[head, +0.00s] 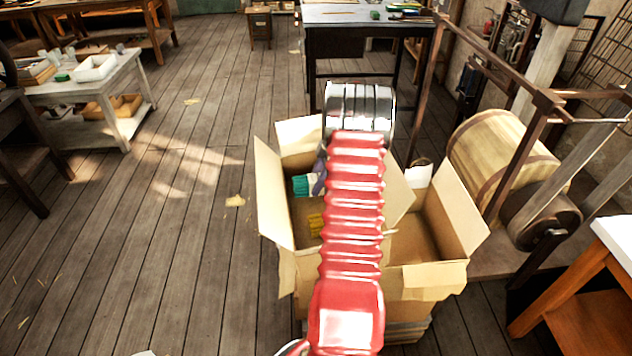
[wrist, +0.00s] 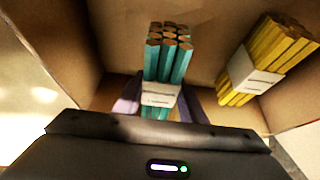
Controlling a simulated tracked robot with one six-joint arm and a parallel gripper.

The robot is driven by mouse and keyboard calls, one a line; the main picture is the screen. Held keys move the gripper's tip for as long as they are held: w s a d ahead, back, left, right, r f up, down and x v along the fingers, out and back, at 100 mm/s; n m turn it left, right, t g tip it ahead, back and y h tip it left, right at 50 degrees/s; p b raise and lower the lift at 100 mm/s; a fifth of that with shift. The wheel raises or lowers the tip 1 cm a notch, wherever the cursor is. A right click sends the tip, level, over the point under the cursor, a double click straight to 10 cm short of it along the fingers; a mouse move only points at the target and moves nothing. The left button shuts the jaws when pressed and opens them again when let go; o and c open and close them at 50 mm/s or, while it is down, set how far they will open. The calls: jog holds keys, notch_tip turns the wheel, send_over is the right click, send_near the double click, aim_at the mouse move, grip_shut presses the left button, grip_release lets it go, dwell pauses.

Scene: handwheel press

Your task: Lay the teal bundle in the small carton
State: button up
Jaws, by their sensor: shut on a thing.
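The teal bundle (head: 302,185) is a sheaf of hexagonal sticks with a pale paper band, as the wrist view (wrist: 168,62) shows. My gripper (head: 319,180) is shut on it; its purple fingers are on both sides of the band. The bundle is over or inside the mouth of the left open carton (head: 273,205). I cannot tell whether it touches the carton floor. A second open carton (head: 447,213) stands beside it on the right, partly hidden by my red arm. I cannot tell which carton is the small one.
A banded yellow bundle (head: 315,224) lies in the left carton, to the right of the teal one in the wrist view (wrist: 265,62). Carton flaps stand up around the openings. A wooden drum (head: 500,150) and frame stand at right.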

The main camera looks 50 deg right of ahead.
jog(key=shift+f, duration=0.5)
jog(key=o, duration=1.2)
jog(key=shift+r, duration=0.15)
jog(key=shift+r, duration=0.25)
jog(key=v, duration=1.2)
jog(key=shift+r, duration=0.15)
jog(key=shift+r, duration=0.1)
